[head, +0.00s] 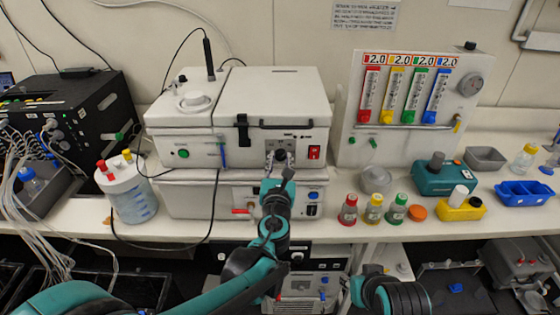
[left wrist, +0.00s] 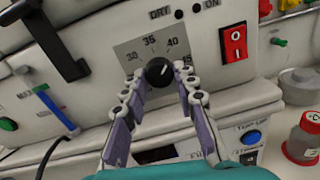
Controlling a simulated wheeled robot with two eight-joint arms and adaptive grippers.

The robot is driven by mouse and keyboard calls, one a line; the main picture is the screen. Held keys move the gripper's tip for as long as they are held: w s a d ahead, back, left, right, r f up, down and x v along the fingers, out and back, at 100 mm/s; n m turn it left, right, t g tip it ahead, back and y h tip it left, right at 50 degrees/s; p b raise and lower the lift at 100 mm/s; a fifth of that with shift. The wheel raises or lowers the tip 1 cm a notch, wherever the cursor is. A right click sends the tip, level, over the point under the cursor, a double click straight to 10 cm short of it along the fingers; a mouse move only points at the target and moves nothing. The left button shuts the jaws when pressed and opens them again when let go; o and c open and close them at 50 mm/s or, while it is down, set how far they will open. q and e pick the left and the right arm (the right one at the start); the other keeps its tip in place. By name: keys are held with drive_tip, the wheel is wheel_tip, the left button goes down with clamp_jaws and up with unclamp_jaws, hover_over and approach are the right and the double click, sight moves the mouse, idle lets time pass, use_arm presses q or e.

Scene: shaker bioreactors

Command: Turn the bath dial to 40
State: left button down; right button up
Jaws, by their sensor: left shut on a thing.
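The bath dial is a round black knob (left wrist: 159,72) with a white pointer line, on a grey plate (left wrist: 128,50) marked with numbers including 35 and 40. The pointer slants to the upper right, on the 40 to 45 side; its exact reading is hard to tell. My left gripper (left wrist: 161,80) is shut on the knob, one finger on each side. In the head view my left gripper (head: 280,157) is at the front panel of the white bath (head: 270,97) and mostly hides the knob. My right gripper is not in view.
A red power switch (head: 314,152) is just right of the dial. A black latch (head: 243,130) hangs at the left. A second white unit (head: 190,195) is below. Red, yellow and green-capped bottles (head: 348,210) stand on the bench to the right.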

use_arm(q)
drive_tip(key=shift+f, duration=0.1)
drive_tip(key=c, duration=1.2)
unclamp_jaws()
drive_tip(key=shift+s, duration=0.15)
drive_tip(key=s, duration=1.1)
drive_tip(key=shift+s+a, duration=0.3)
drive_tip(key=shift+s, duration=0.1)
